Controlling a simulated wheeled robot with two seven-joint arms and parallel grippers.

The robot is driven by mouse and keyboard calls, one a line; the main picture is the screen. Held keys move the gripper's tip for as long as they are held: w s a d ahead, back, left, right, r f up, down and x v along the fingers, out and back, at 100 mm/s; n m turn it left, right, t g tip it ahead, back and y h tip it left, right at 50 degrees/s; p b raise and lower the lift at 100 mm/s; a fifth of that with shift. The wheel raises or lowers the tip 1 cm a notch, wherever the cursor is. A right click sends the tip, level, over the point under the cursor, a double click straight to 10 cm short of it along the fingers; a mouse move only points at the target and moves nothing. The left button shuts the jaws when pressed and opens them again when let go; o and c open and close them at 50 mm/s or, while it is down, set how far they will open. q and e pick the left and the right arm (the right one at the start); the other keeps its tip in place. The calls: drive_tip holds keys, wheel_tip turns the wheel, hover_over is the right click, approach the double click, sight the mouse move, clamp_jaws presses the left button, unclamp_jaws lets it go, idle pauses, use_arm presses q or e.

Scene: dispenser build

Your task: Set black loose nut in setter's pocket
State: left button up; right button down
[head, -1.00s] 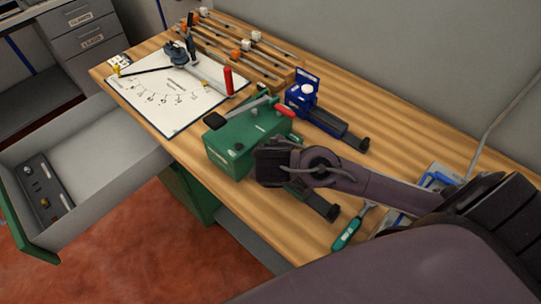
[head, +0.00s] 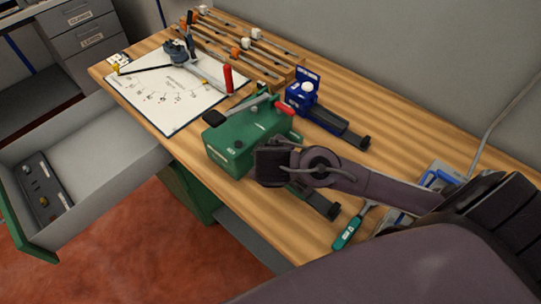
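A green box-shaped device (head: 232,146) stands on the bench, with a small black piece (head: 214,118) on its top left and a red-ended lever. I cannot tell whether that black piece is the loose nut. A blue device (head: 302,93) with a dark rail stands behind it to the right. No label marks either one as the setter, and I cannot make out a pocket. My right gripper (head: 271,165) is at the right front side of the green device, above its dark rail; its fingers are not distinguishable. My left gripper is out of view.
An open drawer (head: 110,150) at left holds a dark tray (head: 46,190) with several small fittings. A white dial chart (head: 165,98) with a red-handled tool lies at the back left, by a wooden rack (head: 245,50). A green-handled screwdriver (head: 350,230) lies at the front right.

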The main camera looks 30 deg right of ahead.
drive_tip(key=shift+f, duration=0.2)
drive_tip(key=c, duration=1)
unclamp_jaws()
drive_tip(key=shift+o, duration=0.2)
drive_tip(key=shift+r, duration=0.2)
drive_tip(key=shift+r+p, duration=3.4)
drive_tip(key=shift+a+f, duration=0.1)
